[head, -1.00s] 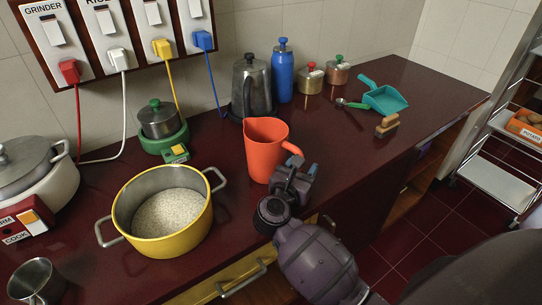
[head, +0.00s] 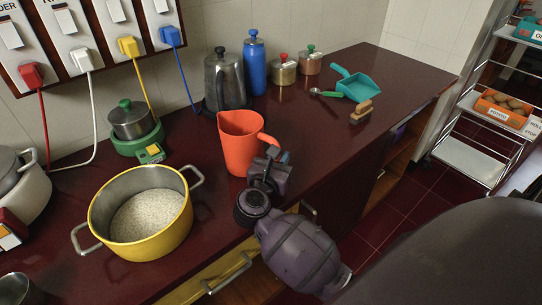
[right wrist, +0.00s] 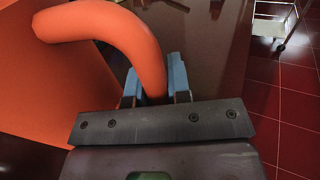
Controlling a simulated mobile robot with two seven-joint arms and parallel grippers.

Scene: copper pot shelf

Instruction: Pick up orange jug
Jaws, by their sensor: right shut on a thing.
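The orange jug (head: 238,146) stands upright at the front part of the dark red counter, or just above it; I cannot tell if its base touches. Its curved handle (head: 266,138) points right, towards my right gripper (head: 276,158). In the right wrist view the orange handle (right wrist: 125,28) curves down between the blue fingertips of my right gripper (right wrist: 153,82), which is shut on it. The jug's body (right wrist: 45,95) fills the left of that view. My left gripper is not in view.
A yellow pot of rice (head: 183,222) stands left of the jug. A metal kettle (head: 224,84) and a blue bottle (head: 254,65) stand behind it. A teal dustpan (head: 357,86) and a brush (head: 361,112) lie at the right. The counter (head: 310,128) between is clear.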

